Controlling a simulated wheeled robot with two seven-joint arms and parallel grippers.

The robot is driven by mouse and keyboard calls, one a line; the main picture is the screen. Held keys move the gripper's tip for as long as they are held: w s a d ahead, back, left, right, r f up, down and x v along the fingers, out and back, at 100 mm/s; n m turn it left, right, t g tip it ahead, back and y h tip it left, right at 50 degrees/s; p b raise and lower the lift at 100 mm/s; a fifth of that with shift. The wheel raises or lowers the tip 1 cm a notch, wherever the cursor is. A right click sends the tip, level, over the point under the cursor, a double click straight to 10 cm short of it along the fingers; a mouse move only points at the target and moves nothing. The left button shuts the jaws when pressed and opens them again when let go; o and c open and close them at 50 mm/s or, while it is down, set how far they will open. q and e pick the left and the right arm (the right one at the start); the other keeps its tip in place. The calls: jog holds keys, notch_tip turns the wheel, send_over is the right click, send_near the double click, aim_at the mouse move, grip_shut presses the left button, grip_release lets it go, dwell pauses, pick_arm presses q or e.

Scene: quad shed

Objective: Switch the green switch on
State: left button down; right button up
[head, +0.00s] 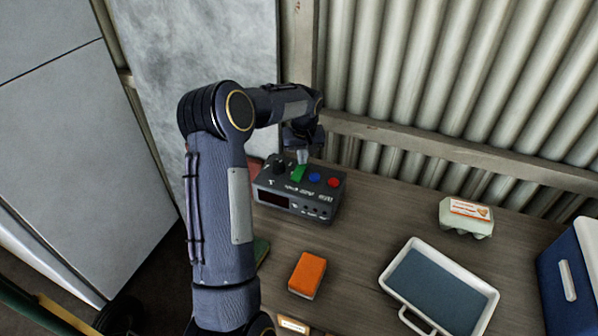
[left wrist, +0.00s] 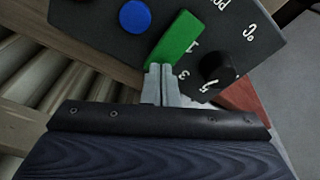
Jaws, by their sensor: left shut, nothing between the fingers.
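A dark control box (head: 290,207) stands on the wooden table below the corrugated wall. On its top are a green switch (head: 299,173), a blue button (head: 315,177) and a red button (head: 334,182). The green switch is a long green bar in the left wrist view (left wrist: 174,39), and the blue button (left wrist: 134,16) is to its left. My left gripper (head: 302,158) is shut and empty, its fingertips (left wrist: 160,68) at the near end of the green switch. I cannot tell whether they touch it. A black knob (left wrist: 216,70) is right of the switch. My right gripper is not in view.
An orange block (head: 307,275) lies in front of the box. A white tray (head: 392,287) with a blue-grey inside, an egg carton (head: 466,216) and a blue cooler (head: 572,280) stand to the right. The table between box and tray is clear.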

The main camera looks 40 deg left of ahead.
pick_arm(q)
jog(key=shift+f, duration=0.35)
jog(key=shift+r+p, duration=2.2)
jog(key=shift+r, duration=1.35)
